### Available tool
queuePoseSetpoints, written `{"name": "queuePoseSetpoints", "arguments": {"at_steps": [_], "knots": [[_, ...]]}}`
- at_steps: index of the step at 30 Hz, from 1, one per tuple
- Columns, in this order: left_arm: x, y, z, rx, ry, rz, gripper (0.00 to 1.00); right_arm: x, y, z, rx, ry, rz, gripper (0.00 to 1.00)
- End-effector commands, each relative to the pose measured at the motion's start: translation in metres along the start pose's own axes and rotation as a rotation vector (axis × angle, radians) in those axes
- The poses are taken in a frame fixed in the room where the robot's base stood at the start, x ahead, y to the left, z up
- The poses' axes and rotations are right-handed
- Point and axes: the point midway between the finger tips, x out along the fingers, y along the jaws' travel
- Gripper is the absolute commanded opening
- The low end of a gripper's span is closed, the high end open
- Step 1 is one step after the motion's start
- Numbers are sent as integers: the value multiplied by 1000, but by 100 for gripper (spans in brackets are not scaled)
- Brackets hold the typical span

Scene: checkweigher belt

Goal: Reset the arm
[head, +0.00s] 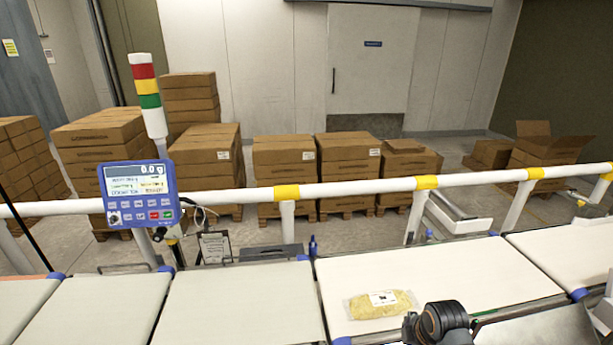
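A dark rounded part of my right arm, with the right gripper (411,326) at its left end, shows at the bottom edge, right of centre. It is just to the right of and in front of a clear bag of yellowish food (364,307) with a white label. The bag lies flat on the white belt (450,275). The gripper's fingers are too dark and cut off to tell whether they are open or shut. I cannot tell whether it touches the bag. My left gripper is not in view.
A blue weigher display (138,193) reading about 0.0 g and a signal tower (148,95) stand at the left. A white rail with yellow bands (330,189) runs behind the belts. The left belt (240,305) is bare. Stacked cartons (285,165) stand beyond the rail.

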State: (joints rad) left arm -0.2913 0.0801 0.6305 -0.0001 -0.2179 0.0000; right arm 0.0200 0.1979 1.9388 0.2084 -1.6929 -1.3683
Motion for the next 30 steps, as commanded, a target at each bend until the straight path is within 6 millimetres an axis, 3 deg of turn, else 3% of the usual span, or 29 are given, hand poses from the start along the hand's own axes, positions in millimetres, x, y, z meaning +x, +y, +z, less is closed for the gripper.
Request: {"name": "queuePoseSetpoints", "arguments": {"at_steps": [15, 27, 28, 30], "knots": [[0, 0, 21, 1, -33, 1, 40, -17, -91, -1, 739, -28, 54, 100], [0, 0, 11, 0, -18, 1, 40, -53, -148, 4, 1329, -18, 115, 100], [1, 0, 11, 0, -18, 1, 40, -52, -151, 4, 1362, -19, 117, 100], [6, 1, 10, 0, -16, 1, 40, -22, -150, 7, 1356, -28, 110, 100]]}}
